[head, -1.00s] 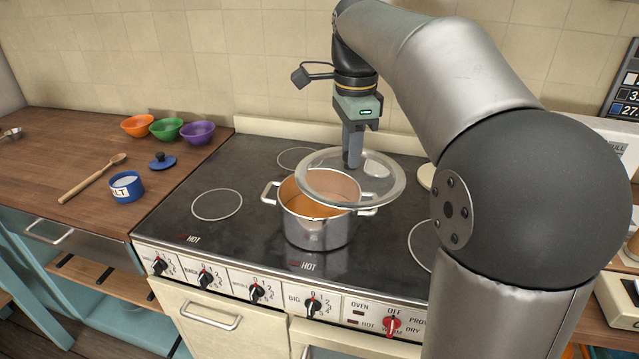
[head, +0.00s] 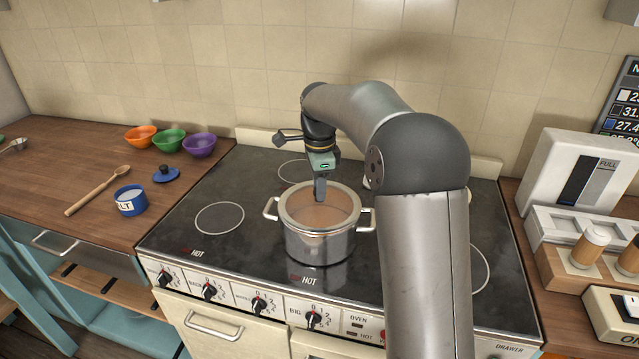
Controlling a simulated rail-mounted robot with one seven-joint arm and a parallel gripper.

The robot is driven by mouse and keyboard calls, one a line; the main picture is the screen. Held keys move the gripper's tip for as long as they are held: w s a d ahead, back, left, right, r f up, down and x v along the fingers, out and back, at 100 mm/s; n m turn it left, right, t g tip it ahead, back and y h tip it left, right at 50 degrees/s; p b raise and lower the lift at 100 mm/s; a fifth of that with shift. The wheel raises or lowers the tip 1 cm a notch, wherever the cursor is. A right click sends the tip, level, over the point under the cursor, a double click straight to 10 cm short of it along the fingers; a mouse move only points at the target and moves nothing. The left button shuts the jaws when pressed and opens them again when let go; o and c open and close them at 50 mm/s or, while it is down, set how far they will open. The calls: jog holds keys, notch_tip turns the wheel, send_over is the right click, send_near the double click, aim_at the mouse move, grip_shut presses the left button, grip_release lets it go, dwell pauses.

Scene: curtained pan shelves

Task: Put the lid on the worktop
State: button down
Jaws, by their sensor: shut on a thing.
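The glass lid with a pale rim (head: 296,217) is over the mouth of the steel pot (head: 318,245) on the cooker. It looks level and in line with the pot's rim; I cannot tell whether it rests there or hangs just above. Orange-brown contents show dimly through the glass. My gripper (head: 320,196) points down at the middle of the lid and is shut on it; the grip hides the knob. The wooden worktop (head: 60,165) is left of the cooker, and another stretch of wood (head: 555,338) shows at the right.
On the left worktop are an orange bowl (head: 140,137), a green bowl (head: 169,141), a purple bowl (head: 200,145), a wooden spoon (head: 97,190), a blue salt pot (head: 130,201) and its small blue lid (head: 166,174). A white scale (head: 575,180) and jars (head: 590,246) crowd the right.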

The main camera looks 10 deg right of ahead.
jog(key=shift+f, duration=0.15)
jog(key=shift+f, duration=0.2)
jog(key=c, duration=1.1)
grip_release()
jog(key=shift+c, duration=0.2)
jog(key=shift+b, duration=0.35)
notch_tip(320, 180, up, 17)
jog(key=shift+d+r, duration=0.2)
jog(key=shift+d, duration=0.15)
jog(key=s+f+n, duration=0.6)
jog(key=s+f, duration=0.1)
jog(key=s, duration=0.4)
jog(key=s+f+n, duration=0.6)
jog(key=s+f, duration=0.1)
jog(key=s, duration=0.5)
jog(key=s+f+n, duration=0.6)
jog(key=s+f, duration=0.1)
jog(key=s, duration=0.4)
jog(key=shift+s+a+f+t, duration=0.25)
jog(key=shift+a+f+t, duration=0.1)
jog(key=shift+t, duration=0.05)
jog(key=shift+o, duration=0.4)
jog(key=shift+s+f, duration=0.2)
jog(key=shift+f, duration=0.05)
